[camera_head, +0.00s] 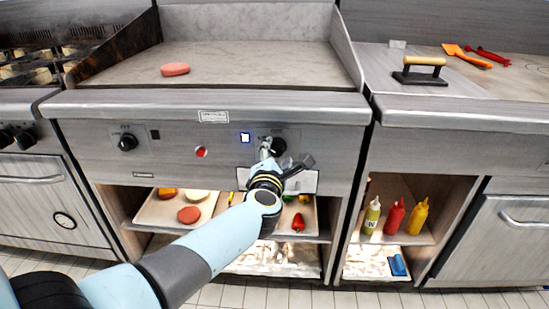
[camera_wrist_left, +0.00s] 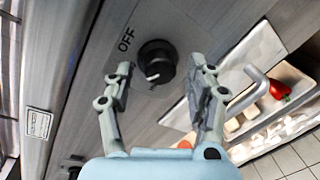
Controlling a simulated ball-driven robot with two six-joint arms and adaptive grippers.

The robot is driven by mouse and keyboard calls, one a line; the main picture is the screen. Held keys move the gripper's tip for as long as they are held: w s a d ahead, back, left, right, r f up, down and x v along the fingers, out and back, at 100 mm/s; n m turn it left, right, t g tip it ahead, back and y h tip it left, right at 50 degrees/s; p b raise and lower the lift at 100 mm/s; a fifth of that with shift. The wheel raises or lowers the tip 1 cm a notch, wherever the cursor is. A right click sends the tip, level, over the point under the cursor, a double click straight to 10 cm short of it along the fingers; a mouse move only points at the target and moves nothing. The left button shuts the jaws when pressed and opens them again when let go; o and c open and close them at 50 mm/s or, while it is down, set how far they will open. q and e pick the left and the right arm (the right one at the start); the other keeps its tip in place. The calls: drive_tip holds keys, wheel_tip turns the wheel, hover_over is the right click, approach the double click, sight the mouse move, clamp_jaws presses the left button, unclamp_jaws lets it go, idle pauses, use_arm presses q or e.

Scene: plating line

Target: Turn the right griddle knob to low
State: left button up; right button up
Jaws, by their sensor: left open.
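The right griddle knob (camera_head: 279,146) is a round black dial on the steel front panel, partly hidden by my gripper in the head view. In the left wrist view the knob (camera_wrist_left: 157,62) sits between the fingers, a little beyond their tips. Its white mark faces the lower edge of that picture, away from the OFF label (camera_wrist_left: 126,40). My left gripper (camera_wrist_left: 163,70) is open, with a finger on either side of the knob and no clear contact. It also shows in front of the panel in the head view (camera_head: 276,157). My right gripper is not in view.
A patty (camera_head: 175,69) lies on the griddle. A grey hooked handle (camera_wrist_left: 252,88) sticks out close to one finger. Food trays fill the shelf below.

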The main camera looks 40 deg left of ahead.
use_arm(q)
drive_tip(key=v, duration=1.2)
drive_tip(key=s+d+f+m+g+h, duration=0.1)
drive_tip(key=s+f+m+g+h, duration=0.1)
drive_tip(key=s+f+m, duration=0.55)
drive_tip(key=s+f+m+g+h, duration=0.1)
drive_tip(key=s+f+m+h, duration=0.2)
drive_tip(key=f, duration=0.8)
drive_tip(key=s+d+f+m+g+h, duration=0.1)
drive_tip(key=s+f+m+g, duration=0.1)
drive_tip(key=s+f+m, duration=0.6)
drive_tip(key=s+a+f+m+g, duration=0.1)
drive_tip(key=s+f+m+g, duration=0.2)
drive_tip(key=s, duration=0.6)
drive_tip(key=s+a+f+m+g, duration=0.1)
drive_tip(key=s+f+m+g, duration=0.2)
drive_tip(key=s+f+m, duration=0.2)
drive_tip(key=s+a+f+m+g+h, duration=0.1)
drive_tip(key=s+f+m+g, duration=0.2)
drive_tip(key=s, duration=0.9)
wheel_tip(320, 180, down, 3)
drive_tip(key=shift+s+f+m, duration=0.1)
drive_tip(key=shift+s+m, duration=0.25)
drive_tip(key=shift+m, duration=0.2)
